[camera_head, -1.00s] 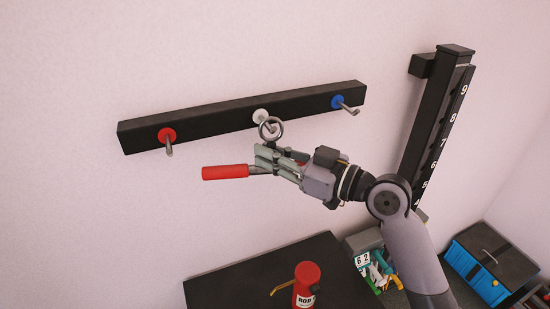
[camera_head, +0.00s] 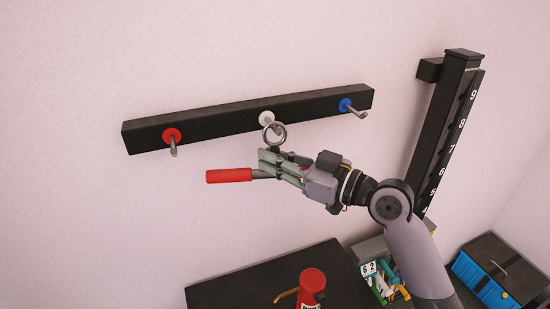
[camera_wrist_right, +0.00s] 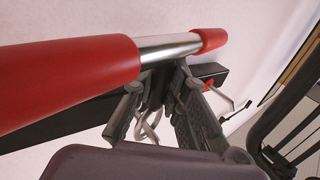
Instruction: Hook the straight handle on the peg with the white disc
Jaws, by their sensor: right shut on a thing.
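The straight handle has a red grip (camera_head: 229,176), a bare metal section and a metal ring (camera_head: 275,134). My right gripper (camera_head: 268,164) is shut on its metal section, in front of the wall rack. The wrist view shows the red grip (camera_wrist_right: 65,80) beside the fingers (camera_wrist_right: 160,100). The white disc (camera_head: 266,117) is at the middle of the rack, and its metal peg points out toward the ring. The ring overlaps the peg's end in the head view; I cannot tell whether it is around the peg or in front of it. My left gripper is not in view.
The black rack (camera_head: 220,119) also carries a red-disc peg (camera_head: 172,136) at left and a blue-disc peg (camera_head: 346,105) at right. A black numbered post (camera_head: 452,125) stands right. Below are a dark tabletop (camera_head: 240,290), a red canister (camera_head: 312,284) and a blue box (camera_head: 480,280).

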